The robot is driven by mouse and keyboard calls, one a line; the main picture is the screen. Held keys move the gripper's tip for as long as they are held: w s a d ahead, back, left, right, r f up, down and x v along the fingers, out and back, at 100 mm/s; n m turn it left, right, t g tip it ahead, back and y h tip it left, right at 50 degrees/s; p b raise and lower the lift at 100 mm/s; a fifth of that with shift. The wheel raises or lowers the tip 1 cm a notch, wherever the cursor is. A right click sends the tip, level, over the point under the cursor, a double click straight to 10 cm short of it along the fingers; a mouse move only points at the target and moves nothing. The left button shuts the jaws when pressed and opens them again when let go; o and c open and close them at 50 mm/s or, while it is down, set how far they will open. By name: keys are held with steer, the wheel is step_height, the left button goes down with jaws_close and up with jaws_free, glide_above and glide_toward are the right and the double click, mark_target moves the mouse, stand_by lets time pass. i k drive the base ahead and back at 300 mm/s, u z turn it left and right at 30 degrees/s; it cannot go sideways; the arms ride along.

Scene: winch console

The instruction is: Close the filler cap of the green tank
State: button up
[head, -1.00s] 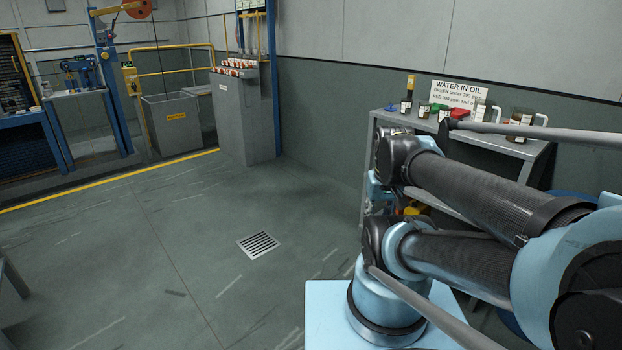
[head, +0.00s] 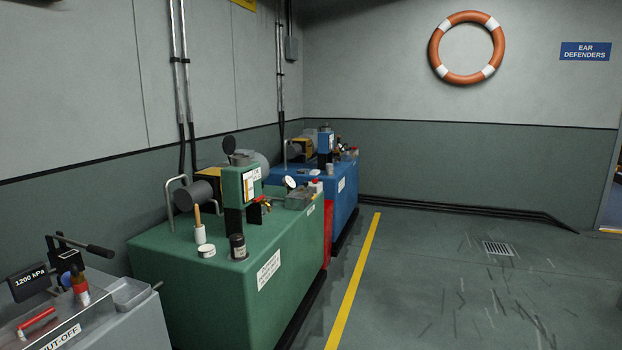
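The green tank (head: 225,292) stands along the left wall, with a white label on its front side. On its top are a dark short cylinder with a pale label (head: 238,246), a low white round piece (head: 206,251) and a white pot with a wooden handle (head: 199,231). I cannot tell which of these is the filler cap or whether the filler is open. A green upright block (head: 237,187) with a pale gauge strip and a grey motor (head: 195,194) stand farther back on the tank. My gripper is not in view.
A blue tank (head: 341,187) stands beyond the green one, with a red panel (head: 327,232) between them. A grey console (head: 125,325) with levers and a 1200 kPa display is at the near left.

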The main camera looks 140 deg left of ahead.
mark_target(228, 143)
steer(key=u, duration=5.1)
steer(key=i, duration=2.35)
steer(key=u, duration=0.1)
